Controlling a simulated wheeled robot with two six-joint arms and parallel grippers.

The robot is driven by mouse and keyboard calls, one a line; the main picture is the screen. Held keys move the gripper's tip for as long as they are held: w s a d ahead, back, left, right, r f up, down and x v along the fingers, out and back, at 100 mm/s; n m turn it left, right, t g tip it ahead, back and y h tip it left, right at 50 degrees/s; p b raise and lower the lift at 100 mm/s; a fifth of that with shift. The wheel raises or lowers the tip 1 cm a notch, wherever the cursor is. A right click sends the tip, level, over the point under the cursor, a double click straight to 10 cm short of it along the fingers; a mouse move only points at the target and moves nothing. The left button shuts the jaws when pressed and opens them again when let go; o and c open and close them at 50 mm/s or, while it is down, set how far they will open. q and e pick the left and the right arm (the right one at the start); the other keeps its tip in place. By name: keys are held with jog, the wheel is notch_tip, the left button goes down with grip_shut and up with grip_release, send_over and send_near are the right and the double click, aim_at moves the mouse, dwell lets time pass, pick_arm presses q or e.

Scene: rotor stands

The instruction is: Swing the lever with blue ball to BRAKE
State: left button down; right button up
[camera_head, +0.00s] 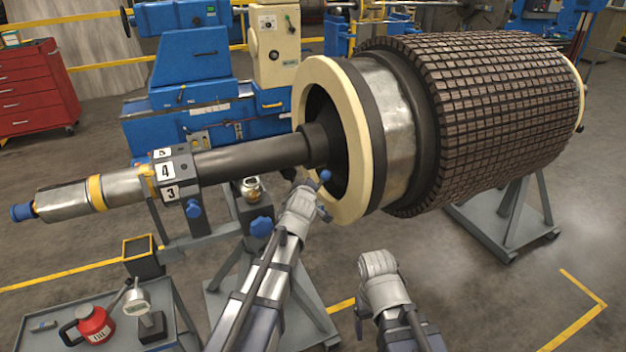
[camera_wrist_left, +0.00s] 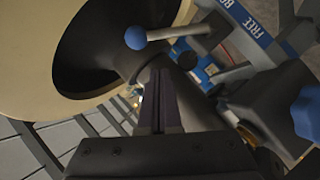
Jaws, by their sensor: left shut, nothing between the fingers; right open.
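The lever's blue ball (camera_wrist_left: 136,38) shows at the top of the left wrist view, on a short pale rod (camera_wrist_left: 182,33) running right toward a blue label strip (camera_wrist_left: 255,25). The strip reads FREE, with a second word partly cut off. In the head view the blue ball (camera_head: 325,175) sits beside the shaft, just in front of the cream ring. My left gripper (camera_wrist_left: 161,85) is shut and empty, its fingertips a little below the ball and apart from it. In the head view its wrist is just below the ball. My right gripper (camera_head: 361,318) is open, low and away from the lever.
The rotor shaft (camera_head: 250,157) and cream ring (camera_head: 363,140) stand close to my left gripper. A blue star knob (camera_head: 261,227) sits on the stand below. Floor at lower right is clear.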

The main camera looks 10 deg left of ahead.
pick_arm(q)
jog(key=p+v, duration=0.2)
jog(key=v, duration=0.6)
jog(key=shift+s, duration=0.35)
jog(key=shift+d, duration=0.1)
jog(key=s+d+f+m+g, duration=0.5)
jog(key=s+f+m+g, duration=0.2)
jog(key=s+f, duration=0.3)
jog(key=s+d+f+m+g, duration=0.2)
jog(key=s+m+g, duration=0.1)
jog(key=s, duration=0.5)
jog(key=s+d+f+m+g, duration=0.2)
jog(key=s+m+g, duration=0.2)
jog(key=s+m, duration=0.2)
jog(key=shift+s+d+f, duration=0.2)
jog(key=shift+s+d, duration=0.15)
jog(key=shift+s, duration=0.85)
